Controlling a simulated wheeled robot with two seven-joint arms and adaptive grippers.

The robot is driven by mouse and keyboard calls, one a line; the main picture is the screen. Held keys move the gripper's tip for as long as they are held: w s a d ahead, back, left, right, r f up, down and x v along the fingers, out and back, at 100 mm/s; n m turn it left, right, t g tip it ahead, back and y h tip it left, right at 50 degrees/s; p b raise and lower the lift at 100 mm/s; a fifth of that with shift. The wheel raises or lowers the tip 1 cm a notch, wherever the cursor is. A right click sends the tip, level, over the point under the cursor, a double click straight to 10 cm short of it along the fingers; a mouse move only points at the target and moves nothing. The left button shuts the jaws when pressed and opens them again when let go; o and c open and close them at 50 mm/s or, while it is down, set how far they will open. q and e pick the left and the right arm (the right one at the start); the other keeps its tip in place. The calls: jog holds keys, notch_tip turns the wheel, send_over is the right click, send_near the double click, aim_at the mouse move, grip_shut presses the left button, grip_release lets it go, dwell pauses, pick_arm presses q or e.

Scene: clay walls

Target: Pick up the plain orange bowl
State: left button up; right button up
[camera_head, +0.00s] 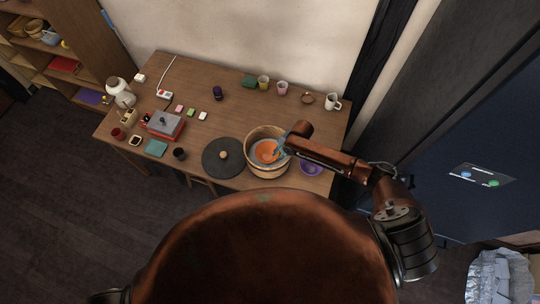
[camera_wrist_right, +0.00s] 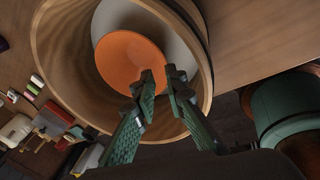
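The plain orange bowl (camera_head: 264,153) lies inside a round wooden tub (camera_head: 267,171) on the table. In the right wrist view the orange bowl (camera_wrist_right: 124,58) is tilted and rests near a pale grey round surface within the tub (camera_wrist_right: 62,72). My right gripper (camera_head: 279,148) reaches down into the tub at the bowl's right side. In the wrist view its two fingertips (camera_wrist_right: 160,74) are at the bowl's edge, with a narrow gap between them. No grip on the bowl is visible. My left gripper is out of view.
A dark round lid (camera_head: 221,158) lies left of the tub, and a purple bowl (camera_head: 312,168) sits to its right. Cups (camera_head: 282,88) and a white mug (camera_head: 332,103) stand along the back. The table's middle has bare room.

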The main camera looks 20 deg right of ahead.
aim_at(275, 158)
jog(key=shift+b+x, duration=0.5)
jog(key=shift+x, duration=0.3)
jog(key=b+x, duration=0.4)
jog(key=shift+f, duration=0.4)
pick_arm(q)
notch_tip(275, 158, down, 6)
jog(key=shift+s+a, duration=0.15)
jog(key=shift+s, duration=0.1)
pick_arm(e)
jog(key=shift+r, duration=0.1)
jog(key=shift+c, duration=0.2)
grip_shut()
jog(key=shift+s+d, duration=0.1)
jog(key=shift+s, duration=0.1)
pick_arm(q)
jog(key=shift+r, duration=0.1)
